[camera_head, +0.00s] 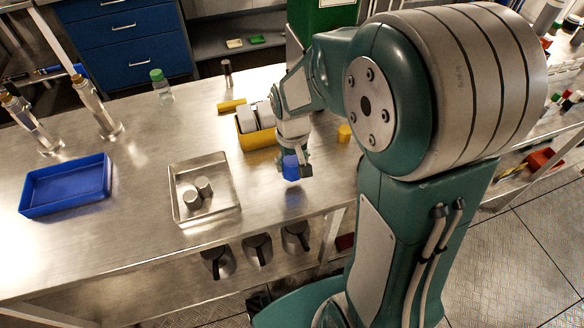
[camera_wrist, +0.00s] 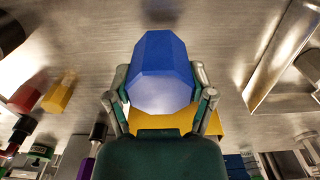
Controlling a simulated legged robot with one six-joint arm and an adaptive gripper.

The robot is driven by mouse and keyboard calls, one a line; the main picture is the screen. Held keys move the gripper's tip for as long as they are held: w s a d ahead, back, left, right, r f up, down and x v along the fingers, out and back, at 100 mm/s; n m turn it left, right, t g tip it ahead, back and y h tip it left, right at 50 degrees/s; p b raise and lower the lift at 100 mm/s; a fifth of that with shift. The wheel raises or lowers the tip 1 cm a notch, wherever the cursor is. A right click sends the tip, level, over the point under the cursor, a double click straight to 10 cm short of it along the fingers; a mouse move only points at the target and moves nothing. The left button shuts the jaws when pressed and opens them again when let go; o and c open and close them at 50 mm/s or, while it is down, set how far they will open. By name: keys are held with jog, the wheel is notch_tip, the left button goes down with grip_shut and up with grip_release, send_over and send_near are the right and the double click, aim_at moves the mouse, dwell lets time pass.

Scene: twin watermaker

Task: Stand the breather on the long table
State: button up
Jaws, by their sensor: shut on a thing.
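My gripper (camera_head: 292,164) is shut on a blue faceted piece, which I take to be the breather (camera_head: 291,171). In the wrist view the breather (camera_wrist: 163,65) sits between the two fingers (camera_wrist: 160,100) and fills the middle. The head view shows it low over the long steel table (camera_head: 130,205), near the front edge. I cannot tell whether its base touches the top. The arm and gripper partly hide it in the head view.
A steel tray (camera_head: 206,219) with two grey cylinders lies to the left; a blue tray (camera_head: 64,205) is farther left. A yellow bin (camera_head: 258,141) with pale blocks stands behind the gripper. A small yellow piece (camera_head: 344,133) is to the right. Bare tabletop lies around the breather.

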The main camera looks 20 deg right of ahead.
aim_at(294, 170)
jog(key=shift+d+f, duration=0.15)
jog(key=shift+f, duration=0.65)
jog(key=shift+d+f, duration=0.15)
jog(key=shift+f, duration=0.6)
jog(key=shift+a+f, duration=0.15)
jog(key=o, duration=1.1)
